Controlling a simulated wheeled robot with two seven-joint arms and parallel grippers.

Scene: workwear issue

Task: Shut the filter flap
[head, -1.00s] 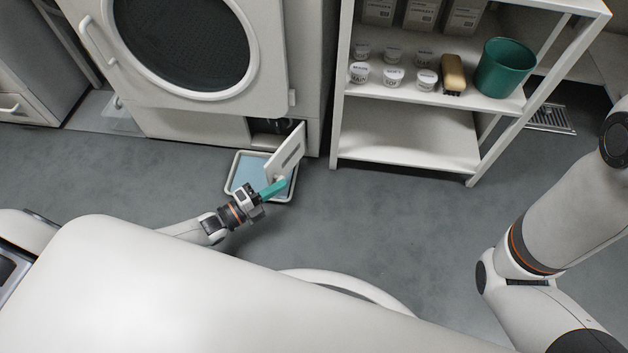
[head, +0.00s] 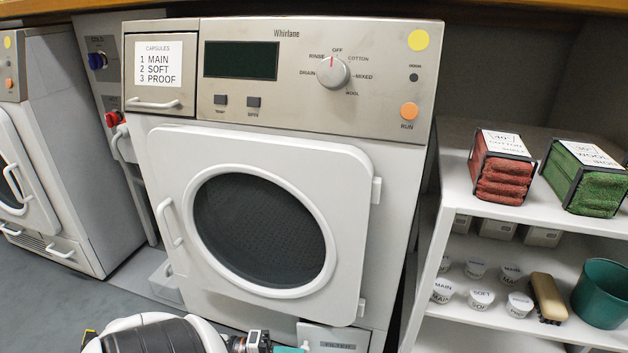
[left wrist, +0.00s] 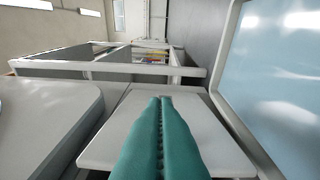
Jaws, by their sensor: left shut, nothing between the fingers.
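The filter flap (head: 332,340) is a pale panel labelled FILTER at the lower right of the washing machine (head: 290,130). Its label faces outward and it looks swung in, but its lower part is cut off, so I cannot tell whether it is fully flush. My left gripper (head: 290,349) has teal fingers, shut and empty, just left of the flap label at the bottom edge. In the left wrist view the shut fingers (left wrist: 160,100) lie in front of the pale flap panel (left wrist: 110,140), close to or touching it. My right gripper is out of view.
The round door (head: 265,230) of the machine is closed above the flap. A tray (left wrist: 275,75) with a pale blue inside lies beside the flap in the wrist view. A shelf (head: 460,210) with tubs, a brush and a green bucket (head: 602,295) stands at the right.

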